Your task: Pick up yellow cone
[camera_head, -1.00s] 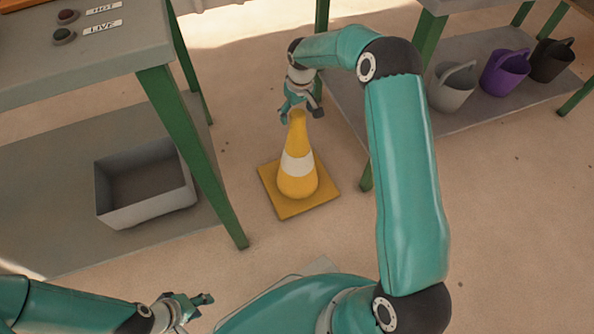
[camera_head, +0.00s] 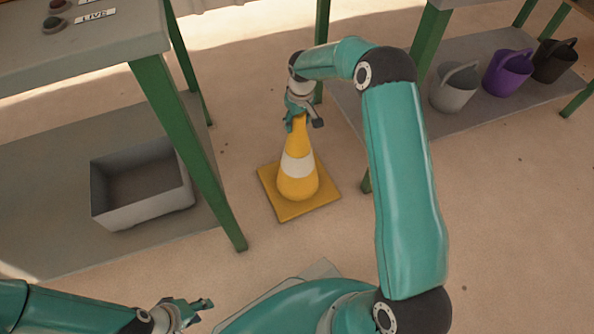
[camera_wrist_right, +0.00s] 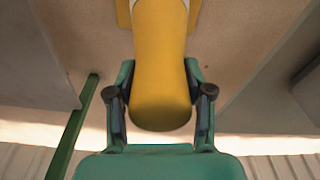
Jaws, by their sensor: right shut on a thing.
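The yellow cone (camera_head: 298,187) with a white band stands upright on its square yellow base on the floor, between two tables. My right gripper (camera_head: 301,117) reaches down from above and is shut on the cone's top. In the right wrist view the cone (camera_wrist_right: 160,75) lies between the two fingers of the right gripper (camera_wrist_right: 160,105), one on each side of its tip. My left gripper (camera_head: 203,305) is low at the bottom left, far from the cone, with its fingers apart and nothing between them.
A green-legged table (camera_head: 85,45) stands at left, with a grey bin (camera_head: 143,205) on its lower shelf. A shelf (camera_head: 470,118) at right holds a grey (camera_head: 453,93), a purple (camera_head: 507,75) and a dark watering can (camera_head: 553,62). Floor in front of the cone is clear.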

